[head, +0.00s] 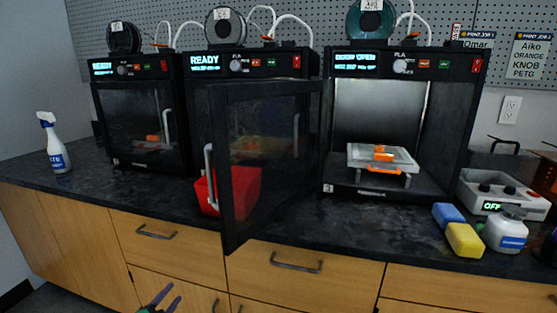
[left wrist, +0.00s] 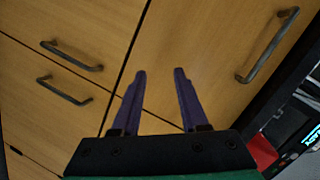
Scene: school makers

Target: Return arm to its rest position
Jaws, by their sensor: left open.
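My left gripper (head: 163,297) shows at the bottom edge of the head view, low in front of the wooden drawers. Its two purple fingers are apart with nothing between them. In the left wrist view the open fingers (left wrist: 160,72) point at the cabinet fronts (left wrist: 205,45) and hold nothing. Most of my left arm is out of the head view. No clear view of my right gripper is given.
Three printers stand on the dark counter. The middle printer's door (head: 232,165) is swung open past the counter's front edge. A red bin (head: 246,190) is behind it. An orange part (head: 383,153) lies on the right printer's bed (head: 360,160). A spray bottle (head: 55,145) stands left.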

